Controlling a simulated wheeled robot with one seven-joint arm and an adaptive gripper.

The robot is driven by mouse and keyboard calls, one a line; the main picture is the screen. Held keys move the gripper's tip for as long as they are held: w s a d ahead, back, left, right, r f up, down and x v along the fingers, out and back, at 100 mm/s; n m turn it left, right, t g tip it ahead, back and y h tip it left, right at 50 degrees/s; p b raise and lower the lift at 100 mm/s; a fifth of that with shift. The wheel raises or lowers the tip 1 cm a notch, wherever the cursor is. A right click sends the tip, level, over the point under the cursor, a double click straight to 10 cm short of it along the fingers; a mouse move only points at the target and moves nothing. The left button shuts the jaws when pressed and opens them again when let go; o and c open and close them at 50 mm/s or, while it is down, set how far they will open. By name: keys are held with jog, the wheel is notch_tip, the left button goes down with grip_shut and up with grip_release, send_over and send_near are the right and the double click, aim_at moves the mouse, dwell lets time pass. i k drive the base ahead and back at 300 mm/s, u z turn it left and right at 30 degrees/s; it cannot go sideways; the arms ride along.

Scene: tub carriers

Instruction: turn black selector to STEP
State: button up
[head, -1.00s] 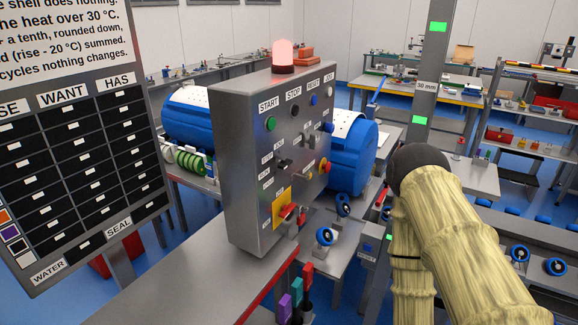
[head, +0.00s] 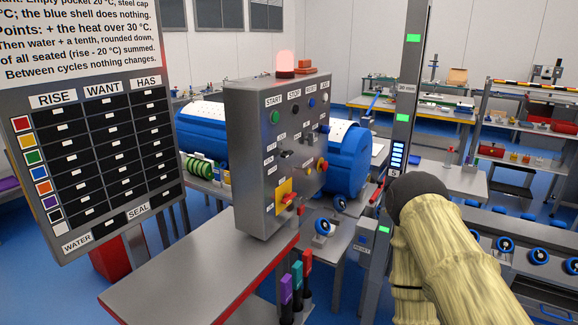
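The grey control box (head: 248,185) stands left of centre in the head view, its button face turned toward the right. A small black knob (head: 286,154), which looks like the black selector, sits in the middle of that face. Another dark knob (head: 308,142) is to its right. The small labels around them are too small to read, so I cannot tell where the selector points. My arm, in a cream sleeve with a dark rounded joint, fills the lower right. My gripper is not in view, and the arm shows apart from the box.
A red-edged bench (head: 180,285) lies in front. A post (head: 405,120) stands between box and arm.

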aim_at(284, 154)
jog(key=z, duration=0.45)
jog(key=i, duration=1)
jog(key=u, duration=0.6)
